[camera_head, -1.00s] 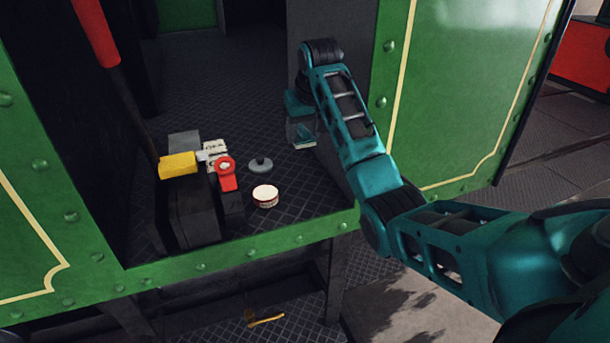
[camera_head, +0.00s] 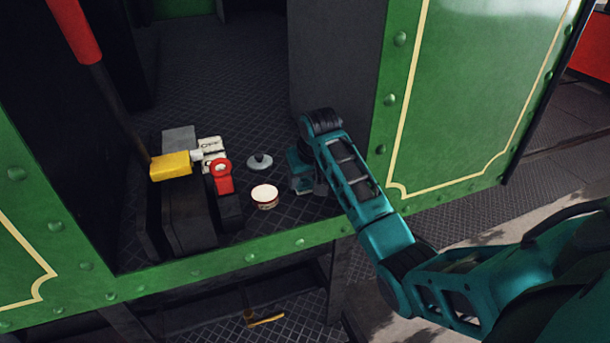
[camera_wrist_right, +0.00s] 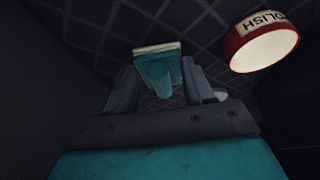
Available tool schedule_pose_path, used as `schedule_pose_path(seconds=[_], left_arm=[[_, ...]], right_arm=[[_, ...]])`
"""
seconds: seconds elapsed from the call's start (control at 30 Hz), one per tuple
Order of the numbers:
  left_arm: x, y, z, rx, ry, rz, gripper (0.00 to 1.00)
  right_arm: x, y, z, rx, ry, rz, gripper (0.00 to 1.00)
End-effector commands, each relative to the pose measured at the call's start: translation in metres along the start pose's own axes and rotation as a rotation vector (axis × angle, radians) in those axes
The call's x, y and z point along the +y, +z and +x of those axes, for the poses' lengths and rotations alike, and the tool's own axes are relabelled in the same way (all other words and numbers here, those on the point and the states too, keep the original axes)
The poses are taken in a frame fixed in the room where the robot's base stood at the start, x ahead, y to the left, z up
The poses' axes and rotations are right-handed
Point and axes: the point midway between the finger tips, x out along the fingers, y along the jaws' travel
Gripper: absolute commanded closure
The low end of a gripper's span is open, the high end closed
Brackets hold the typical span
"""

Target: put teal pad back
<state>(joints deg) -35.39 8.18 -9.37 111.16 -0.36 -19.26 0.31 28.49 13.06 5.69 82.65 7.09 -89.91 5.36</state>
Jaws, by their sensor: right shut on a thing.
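My right gripper (camera_wrist_right: 159,86) is shut on the teal pad (camera_wrist_right: 158,70), which shows between the two fingers in the right wrist view with a pale layer along its far edge. In the head view the right gripper (camera_head: 303,184) is low over the dark cab floor, right of the polish tin, and the pad is hard to make out there. The red and white polish tin (camera_head: 264,196) stands open and upright on the floor; it also shows at the upper right of the right wrist view (camera_wrist_right: 262,46). My left gripper is not in view.
A grey knobbed disc (camera_head: 260,162) lies behind the tin. Left of it stands a dark block (camera_head: 188,218) with yellow (camera_head: 171,166) and red (camera_head: 222,178) parts. A green riveted panel (camera_head: 465,95) bounds the right side. Patterned floor behind is clear.

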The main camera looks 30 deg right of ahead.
Motion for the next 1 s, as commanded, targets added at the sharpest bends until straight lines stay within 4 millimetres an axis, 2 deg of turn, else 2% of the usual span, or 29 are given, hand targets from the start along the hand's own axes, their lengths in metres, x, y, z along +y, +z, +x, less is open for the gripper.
schedule_pose_path(seconds=[0.13, 0.17, 0.4, 0.63, 0.77, 0.87, 1.0], left_arm=[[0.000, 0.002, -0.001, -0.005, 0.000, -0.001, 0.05], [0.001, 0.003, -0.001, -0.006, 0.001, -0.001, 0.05], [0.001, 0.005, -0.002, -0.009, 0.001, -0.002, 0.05], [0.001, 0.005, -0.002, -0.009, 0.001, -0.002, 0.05], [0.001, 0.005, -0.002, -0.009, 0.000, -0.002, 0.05], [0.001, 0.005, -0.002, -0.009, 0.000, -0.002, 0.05], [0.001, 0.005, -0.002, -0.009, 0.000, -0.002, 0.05]], right_arm=[[0.000, 0.001, 0.002, -0.001, 0.000, -0.001, 0.72], [0.000, 0.001, 0.002, -0.001, 0.000, -0.001, 0.46], [0.000, 0.001, 0.001, -0.001, 0.000, -0.001, 0.23], [0.000, 0.000, 0.001, 0.000, 0.000, -0.001, 0.22], [0.000, -0.001, -0.006, 0.002, 0.000, -0.001, 0.22], [0.000, -0.001, -0.020, 0.004, -0.001, -0.001, 0.22], [0.000, -0.002, -0.051, 0.006, -0.001, -0.002, 0.22]])
